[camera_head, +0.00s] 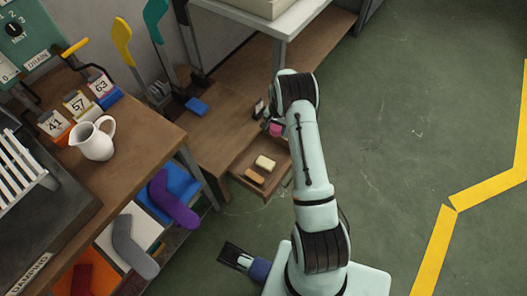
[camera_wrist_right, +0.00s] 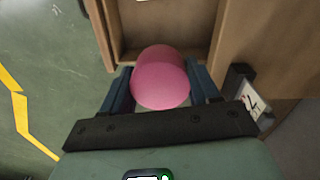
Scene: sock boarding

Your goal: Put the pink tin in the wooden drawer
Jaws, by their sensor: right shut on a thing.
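The pink tin (camera_wrist_right: 160,78) is held between the blue fingers of my right gripper (camera_wrist_right: 160,92). In the head view, a small part of the tin (camera_head: 276,129) shows beside my right wrist. The wooden drawer (camera_head: 268,190) is pulled open low under the brown bench, with a yellow block (camera_head: 265,163) and an orange-brown block (camera_head: 254,177) in it. The tin appears above or near the drawer's back edge; its height cannot be told. In the right wrist view, wooden walls (camera_wrist_right: 115,30) show beyond the tin.
A workbench (camera_head: 150,125) with a white jug (camera_head: 93,140) and numbered cards stands at the left. A white table (camera_head: 300,20) stands behind the drawer. The green floor to the right is clear.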

